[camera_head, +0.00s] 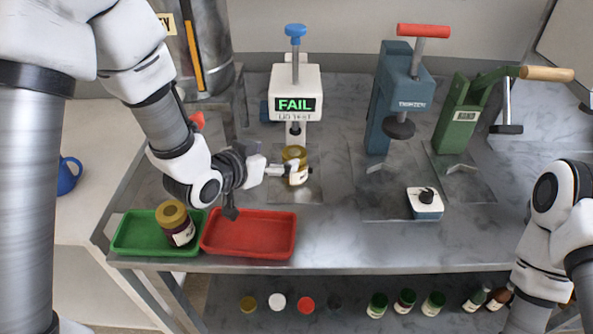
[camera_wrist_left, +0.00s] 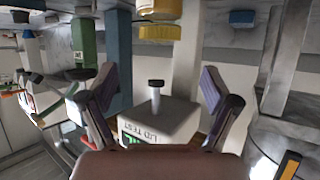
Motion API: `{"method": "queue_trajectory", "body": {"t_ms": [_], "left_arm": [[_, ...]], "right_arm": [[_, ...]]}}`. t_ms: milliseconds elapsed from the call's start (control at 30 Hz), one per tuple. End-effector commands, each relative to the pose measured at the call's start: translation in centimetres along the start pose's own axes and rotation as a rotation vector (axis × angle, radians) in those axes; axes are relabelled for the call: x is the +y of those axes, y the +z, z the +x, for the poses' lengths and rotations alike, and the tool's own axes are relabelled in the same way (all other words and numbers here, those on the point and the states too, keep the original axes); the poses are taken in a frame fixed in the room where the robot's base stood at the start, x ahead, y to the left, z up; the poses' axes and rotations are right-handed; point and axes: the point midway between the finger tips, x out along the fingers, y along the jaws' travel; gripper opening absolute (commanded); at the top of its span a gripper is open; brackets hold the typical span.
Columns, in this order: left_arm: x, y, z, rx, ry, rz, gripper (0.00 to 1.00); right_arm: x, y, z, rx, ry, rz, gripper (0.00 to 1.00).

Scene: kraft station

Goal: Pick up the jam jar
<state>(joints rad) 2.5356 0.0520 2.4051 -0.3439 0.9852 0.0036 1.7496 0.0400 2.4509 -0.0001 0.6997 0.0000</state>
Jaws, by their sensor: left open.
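A jar with a gold lid and pale label (camera_head: 297,174) stands upright on the plate of the white lid tester (camera_head: 283,84), whose screen reads FAIL. It shows upside down at the top of the left wrist view (camera_wrist_left: 160,33). Another gold-lidded jar with dark purple contents (camera_head: 175,224) stands in the green tray (camera_head: 125,238). My left gripper (camera_head: 284,169) is open, its fingertips pointing at the jar by the tester and close beside it. In the wrist view the fingers (camera_wrist_left: 158,78) are spread apart with no object clamped; contact cannot be told. My right gripper is out of view.
An empty red tray (camera_head: 250,238) lies on the table's front edge. A blue press (camera_head: 408,90) and a green press (camera_head: 457,115) stand to the right, with a small white-topped box (camera_head: 425,204) in front. Several jars and lids sit on the lower shelf (camera_head: 350,285).

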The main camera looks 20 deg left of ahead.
Motion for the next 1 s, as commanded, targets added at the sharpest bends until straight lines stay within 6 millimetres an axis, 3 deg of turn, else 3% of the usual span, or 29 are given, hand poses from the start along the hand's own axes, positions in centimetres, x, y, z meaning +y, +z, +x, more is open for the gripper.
{"method": "queue_trajectory", "body": {"t_ms": [67, 367, 533, 800, 867, 1000], "left_arm": [[0.0, 0.9, 0.7, 0.000, 0.000, 0.000, 0.88], [0.1, 0.9, 4.3, -0.003, 0.000, 0.002, 0.88], [0.2, 1.2, 7.4, -0.002, 0.000, 0.002, 0.88], [0.1, 1.4, 8.2, -0.001, -0.001, -0.001, 0.88], [0.1, 1.4, 8.2, -0.001, -0.001, -0.001, 0.70], [0.1, 1.4, 8.2, -0.001, -0.001, 0.000, 0.21]], "right_arm": [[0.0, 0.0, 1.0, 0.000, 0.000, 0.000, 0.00], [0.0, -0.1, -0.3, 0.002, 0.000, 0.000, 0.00], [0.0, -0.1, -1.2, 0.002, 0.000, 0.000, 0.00], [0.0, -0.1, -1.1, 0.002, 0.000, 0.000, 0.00], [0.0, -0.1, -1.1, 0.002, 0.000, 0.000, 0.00], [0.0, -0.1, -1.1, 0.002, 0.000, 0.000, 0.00]]}}
